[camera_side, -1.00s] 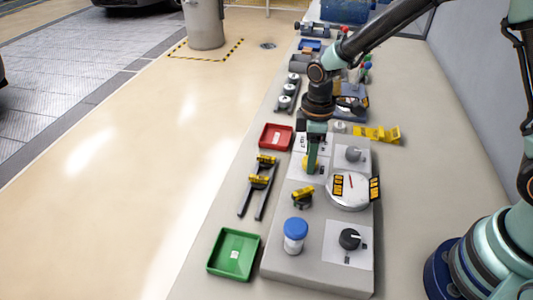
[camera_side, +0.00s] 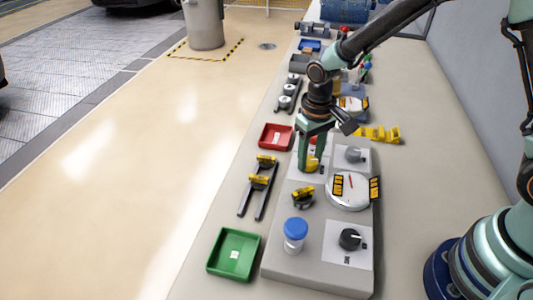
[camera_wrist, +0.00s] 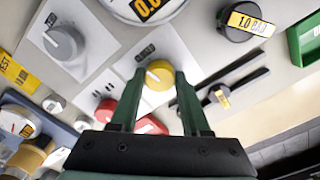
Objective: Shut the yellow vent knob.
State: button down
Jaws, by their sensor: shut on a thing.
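The yellow vent knob (camera_side: 312,167) sits on a white label plate on the grey panel (camera_side: 281,262). In the wrist view the yellow knob (camera_wrist: 158,84) shows between the two fingers, with a pale pointer mark on its top. The small print on its plate is too blurred to read. My gripper (camera_side: 311,164) points down over the panel, its green fingers on either side of the knob. In the wrist view my gripper (camera_wrist: 160,75) is shut on the yellow knob.
A red tray (camera_side: 268,146) and green tray (camera_side: 252,262) lie left. Bench right of the panel is clear.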

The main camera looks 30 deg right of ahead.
aim_at(310, 160)
jog(key=shift+r+m, duration=0.1)
jog(key=shift+m, duration=1)
jog(key=shift+c, duration=1.9)
grip_release()
notch_tip(310, 160, up, 12)
